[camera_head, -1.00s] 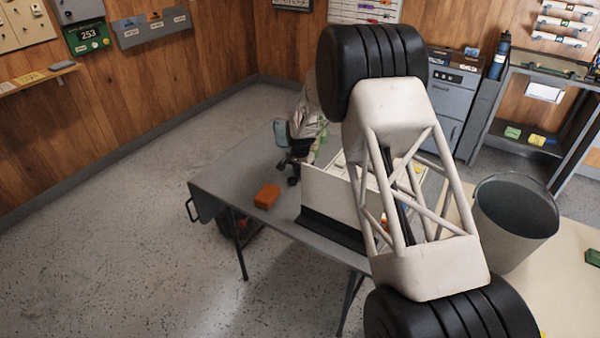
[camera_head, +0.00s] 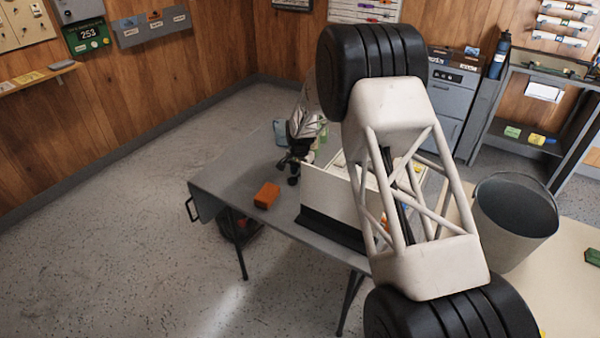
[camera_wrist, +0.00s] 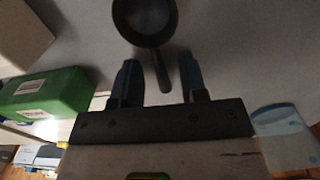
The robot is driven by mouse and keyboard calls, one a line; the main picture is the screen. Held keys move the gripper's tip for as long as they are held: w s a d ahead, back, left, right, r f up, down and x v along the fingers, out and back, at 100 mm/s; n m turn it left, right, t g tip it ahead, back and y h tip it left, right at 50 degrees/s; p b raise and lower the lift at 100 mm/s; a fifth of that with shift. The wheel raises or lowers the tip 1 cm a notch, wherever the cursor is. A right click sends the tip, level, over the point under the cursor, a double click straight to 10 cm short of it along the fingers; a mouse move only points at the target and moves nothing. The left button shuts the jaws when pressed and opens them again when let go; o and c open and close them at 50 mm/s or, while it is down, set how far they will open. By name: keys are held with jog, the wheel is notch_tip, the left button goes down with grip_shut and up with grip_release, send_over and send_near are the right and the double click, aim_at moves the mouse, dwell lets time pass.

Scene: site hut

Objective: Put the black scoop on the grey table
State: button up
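The black scoop (camera_wrist: 145,20) shows at the top of the wrist view, its round bowl beyond my fingers and its handle pointing back between them. Grey surface lies behind it; I cannot tell whether the scoop touches it. My gripper (camera_wrist: 158,62) is open, with a gap on each side of the handle. In the head view the gripper (camera_head: 291,166) is small and dark, low over the far part of the grey table (camera_head: 232,187). The scoop cannot be clearly made out there.
An orange block (camera_head: 267,195) lies on the grey table, left of a white-walled box (camera_head: 328,198). A green box (camera_wrist: 45,95) and a pale blue object (camera_wrist: 284,135) flank my gripper in the wrist view. A grey bucket (camera_head: 515,222) stands on the pale table at right.

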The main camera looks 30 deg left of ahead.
notch_tip(320, 180, up, 12)
dwell(0.6)
dwell(0.5)
jog(key=shift+d+r, duration=0.1)
dwell(0.4)
